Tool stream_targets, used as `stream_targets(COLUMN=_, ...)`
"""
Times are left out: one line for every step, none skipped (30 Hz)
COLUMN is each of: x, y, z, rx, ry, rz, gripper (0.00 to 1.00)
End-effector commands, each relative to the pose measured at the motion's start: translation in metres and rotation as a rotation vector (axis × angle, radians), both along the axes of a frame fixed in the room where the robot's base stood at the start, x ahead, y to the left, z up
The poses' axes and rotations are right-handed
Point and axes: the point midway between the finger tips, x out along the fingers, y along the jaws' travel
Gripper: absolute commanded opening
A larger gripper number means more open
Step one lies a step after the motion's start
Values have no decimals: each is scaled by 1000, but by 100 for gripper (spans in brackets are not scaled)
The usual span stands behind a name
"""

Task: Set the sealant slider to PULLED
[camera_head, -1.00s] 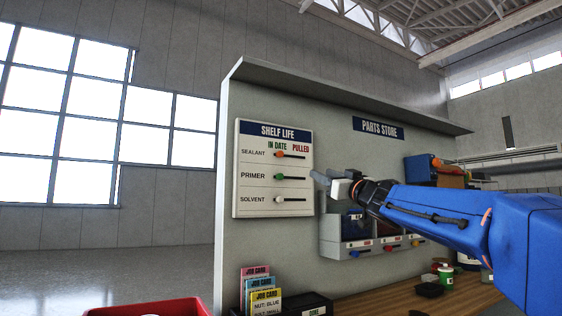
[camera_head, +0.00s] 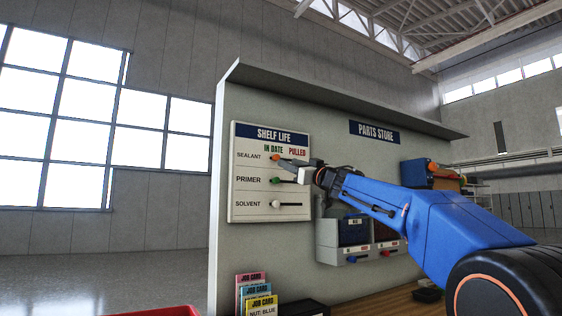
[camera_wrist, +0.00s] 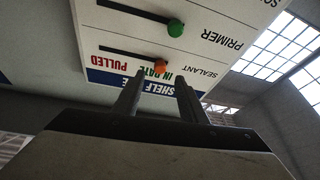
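The SHELF LIFE board (camera_head: 243,190) hangs on the grey panel, with IN DATE and PULLED columns. The sealant slider's orange knob (camera_head: 276,157) sits at the left end of its slot, on the IN DATE side. In the wrist view, which is upside down, the orange knob (camera_wrist: 159,67) shows between and just beyond the two fingertips. My gripper (camera_head: 284,163) is at the board by the sealant row and hides part of that slot. In the wrist view my gripper (camera_wrist: 160,80) has its fingers apart with nothing held. Contact with the knob cannot be told.
Below are the green primer knob (camera_head: 276,180) and the white solvent knob (camera_head: 276,203), both at the left. Parts bins (camera_head: 335,254) hang at the right under the PARTS STORE sign (camera_head: 374,132). Job cards (camera_head: 255,295) stand below the board.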

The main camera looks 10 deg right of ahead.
Motion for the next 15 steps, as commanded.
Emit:
stream_targets(x=9, y=4, z=2, rx=0, ry=0, rz=2, gripper=39)
stream_targets(x=12, y=6, z=5, rx=0, ry=-1, rz=1, gripper=39)
stream_targets(x=18, y=8, z=7, rx=0, ry=0, rz=0, gripper=39)
stream_targets(x=22, y=10, z=9, rx=0, ry=0, rz=1, gripper=39)
stream_targets(x=25, y=12, z=10, rx=0, ry=0, rz=1, gripper=39)
stream_targets(x=29, y=14, z=13, rx=0, ry=-1, rz=1, gripper=39)
stream_targets(x=33, y=16, z=14, rx=0, ry=0, rz=1, gripper=39)
stream_targets(x=36, y=17, z=15, rx=0, ry=0, rz=0, gripper=39)
stream_targets(x=40, y=18, z=17, rx=0, ry=0, rz=0, gripper=39)
stream_targets(x=42, y=19, z=18, rx=0, ry=0, rz=0, gripper=39)
stream_targets(x=44, y=20, z=20, rx=-1, ry=0, rz=0, gripper=39)
stream_targets(x=47, y=22, z=21, rx=0, ry=0, rz=0, gripper=39)
stream_targets(x=49, y=22, z=21, rx=0, ry=0, rz=0, gripper=39)
stream_targets(x=50, y=23, z=22, rx=1, ry=0, rz=0, gripper=39)
stream_targets(x=51, y=24, z=23, rx=0, ry=0, rz=0, gripper=39)
